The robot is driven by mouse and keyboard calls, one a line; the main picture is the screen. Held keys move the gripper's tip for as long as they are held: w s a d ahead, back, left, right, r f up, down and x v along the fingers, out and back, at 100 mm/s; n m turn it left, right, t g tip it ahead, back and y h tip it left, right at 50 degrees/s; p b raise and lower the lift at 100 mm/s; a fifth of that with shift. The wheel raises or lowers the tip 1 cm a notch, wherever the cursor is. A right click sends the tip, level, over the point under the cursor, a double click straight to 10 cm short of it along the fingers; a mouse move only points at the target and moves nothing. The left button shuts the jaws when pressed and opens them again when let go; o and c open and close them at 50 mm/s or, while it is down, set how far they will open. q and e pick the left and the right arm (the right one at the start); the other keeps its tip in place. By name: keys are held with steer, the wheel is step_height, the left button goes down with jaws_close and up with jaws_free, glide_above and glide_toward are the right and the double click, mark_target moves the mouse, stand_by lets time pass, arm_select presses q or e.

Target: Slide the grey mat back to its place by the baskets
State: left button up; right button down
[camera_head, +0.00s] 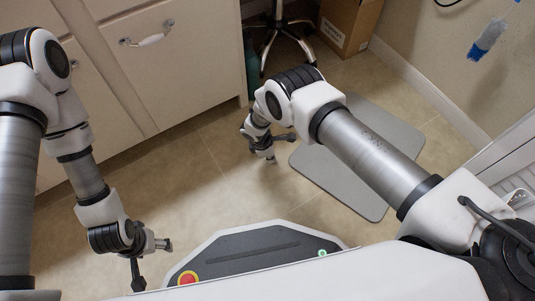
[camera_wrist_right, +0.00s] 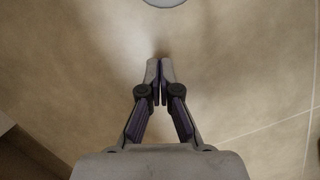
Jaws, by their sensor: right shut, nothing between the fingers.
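The grey mat (camera_head: 322,168) lies flat on the tiled floor, right of centre in the head view. My right forearm passes over it and hides its middle. In the right wrist view this gripper (camera_wrist_right: 160,66) is shut and empty above bare floor. A rounded grey edge at the top of that view looks like a corner of the mat (camera_wrist_right: 165,2). My left gripper (camera_head: 137,274) hangs at the lower left, its fingers too unclear to judge. I cannot make out the baskets for certain.
White drawers (camera_head: 165,60) stand at the upper left. A chair base (camera_head: 280,28) and a cardboard box (camera_head: 345,22) stand at the back. A wall with a white baseboard (camera_head: 430,92) runs along the right. A white slotted object (camera_head: 518,183) is at the right edge.

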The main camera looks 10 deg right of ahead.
mark_target(317, 156)
steer(key=d, duration=0.2)
steer(key=d+f, duration=0.1)
steer(key=d, duration=0.1)
steer(key=shift+s+d+f+b, duration=0.15)
steer(key=shift+s+f+b, duration=0.05)
steer(key=shift+b, duration=0.2)
arm_select(q)
steer(key=shift+w+f, duration=0.1)
steer(key=shift+f, duration=0.7)
arm_select(e)
steer(key=shift+d+r, duration=0.1)
steer(key=d, duration=0.4)
steer(key=d+p, duration=0.1)
steer(key=d, duration=0.3)
steer(key=s+d, duration=0.1)
steer(key=d, duration=0.3)
arm_select(q)
steer(key=shift+r, duration=0.6)
